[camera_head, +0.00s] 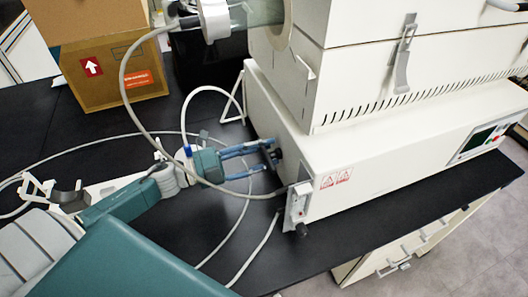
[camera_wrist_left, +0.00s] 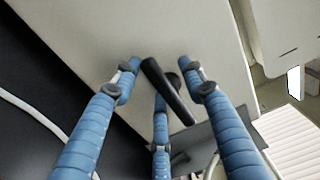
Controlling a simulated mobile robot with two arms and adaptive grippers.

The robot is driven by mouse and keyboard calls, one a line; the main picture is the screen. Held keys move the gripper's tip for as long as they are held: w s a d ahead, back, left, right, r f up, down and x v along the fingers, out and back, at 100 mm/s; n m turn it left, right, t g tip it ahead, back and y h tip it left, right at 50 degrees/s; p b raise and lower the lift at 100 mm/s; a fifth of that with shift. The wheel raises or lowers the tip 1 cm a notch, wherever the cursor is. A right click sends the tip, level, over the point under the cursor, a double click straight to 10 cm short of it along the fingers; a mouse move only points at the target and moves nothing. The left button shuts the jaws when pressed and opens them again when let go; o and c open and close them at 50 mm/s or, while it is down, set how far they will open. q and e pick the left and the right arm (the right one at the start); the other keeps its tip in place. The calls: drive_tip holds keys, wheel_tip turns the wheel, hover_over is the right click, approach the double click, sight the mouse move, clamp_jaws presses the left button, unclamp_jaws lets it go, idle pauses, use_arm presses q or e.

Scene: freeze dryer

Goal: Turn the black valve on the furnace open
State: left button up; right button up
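The white furnace (camera_head: 345,150) stands on the black bench at the right in the head view. Its black valve (camera_head: 278,154) is on the left side face, small and partly hidden behind my fingers. My left gripper (camera_head: 264,156) points at that face, with its blue fingers spread and their tips close to the valve. In the left wrist view, the valve's black handle (camera_wrist_left: 168,92) lies tilted between the spread fingertips of my left gripper (camera_wrist_left: 159,70). Whether any finger touches the handle I cannot tell. My right gripper is not in view.
A grey hose (camera_head: 123,82) loops over my left wrist area to a white fitting (camera_head: 299,204) at the furnace's near corner. A white tube (camera_head: 205,89) arches behind the gripper. A cardboard box (camera_head: 109,71) stands at the back left. Thin cables lie on the black bench (camera_head: 290,254).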

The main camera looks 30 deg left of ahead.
use_arm(q)
drive_tip(key=shift+s+f, duration=0.1)
drive_tip(key=v, duration=1.2)
drive_tip(key=shift+d, duration=0.1)
